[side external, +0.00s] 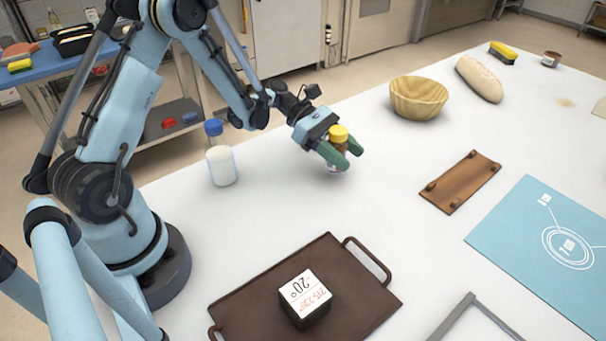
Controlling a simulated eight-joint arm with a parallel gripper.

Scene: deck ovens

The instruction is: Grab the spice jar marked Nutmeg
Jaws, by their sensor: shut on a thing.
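A small spice jar with a yellow lid (338,134) and a brownish body stands at or just above the white table, left of the wooden bowl. My gripper (340,152), with green fingers, is shut around the jar, one finger on each side of its body. The fingers hide much of the jar, and no label can be read, so I cannot tell whether it says Nutmeg. I cannot tell whether its base touches the table.
A bottle with a blue cap (221,165) stands left of my gripper. A wooden bowl (418,98), bread loaf (479,79) and small wooden board (460,182) lie to the right. A dark tray (355,290) bearing a printed cube (305,299) is in front. Table between is clear.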

